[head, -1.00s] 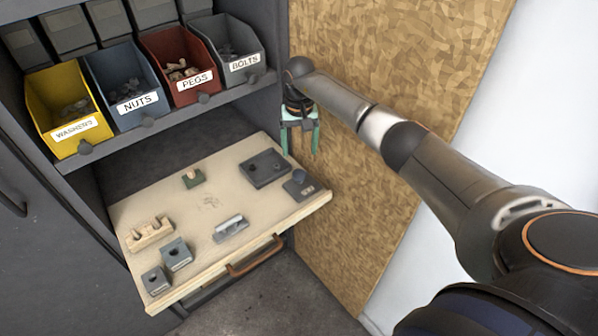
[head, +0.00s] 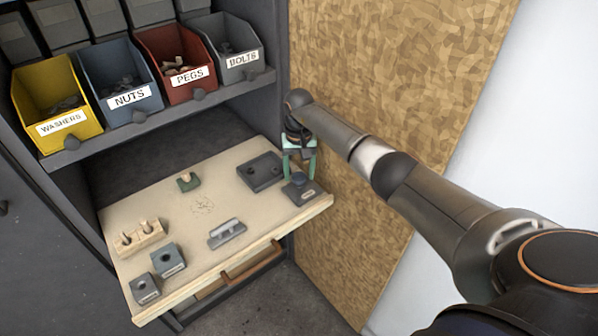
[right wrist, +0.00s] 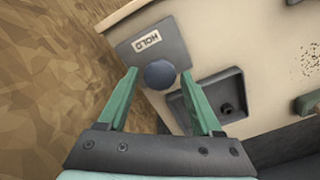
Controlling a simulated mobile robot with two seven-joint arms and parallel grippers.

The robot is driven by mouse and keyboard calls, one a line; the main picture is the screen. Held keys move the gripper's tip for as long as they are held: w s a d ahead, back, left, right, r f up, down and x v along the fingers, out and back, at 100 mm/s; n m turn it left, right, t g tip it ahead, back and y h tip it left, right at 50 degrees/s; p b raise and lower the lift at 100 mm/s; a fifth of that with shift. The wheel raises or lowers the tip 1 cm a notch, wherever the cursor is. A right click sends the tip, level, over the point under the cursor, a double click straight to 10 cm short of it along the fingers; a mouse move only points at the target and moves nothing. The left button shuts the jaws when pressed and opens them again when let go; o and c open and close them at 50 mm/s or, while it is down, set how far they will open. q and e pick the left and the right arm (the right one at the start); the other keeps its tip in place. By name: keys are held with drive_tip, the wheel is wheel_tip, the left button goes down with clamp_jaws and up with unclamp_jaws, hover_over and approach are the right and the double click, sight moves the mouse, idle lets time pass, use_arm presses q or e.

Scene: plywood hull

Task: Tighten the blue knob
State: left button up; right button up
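The blue knob (right wrist: 160,74) is round and dark blue. It stands on a grey base plate labelled HOLD (right wrist: 168,42). In the head view the knob (head: 298,179) is at the right end of the wooden pull-out board (head: 180,260). My right gripper (right wrist: 158,100) is open, with one green finger on each side of the knob in the wrist picture. No contact shows; the fingertips look short of the knob. In the head view my right gripper (head: 299,170) is just above and behind the knob. My left gripper is not in view.
A dark square tray (head: 262,171) lies left of the knob. Several small blocks and a grey handle piece (head: 227,233) lie on the board. A shelf with labelled bins (head: 176,64) is above. A chipboard wall (head: 375,80) stands close on the right.

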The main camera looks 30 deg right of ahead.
clamp_jaws()
idle(0.3)
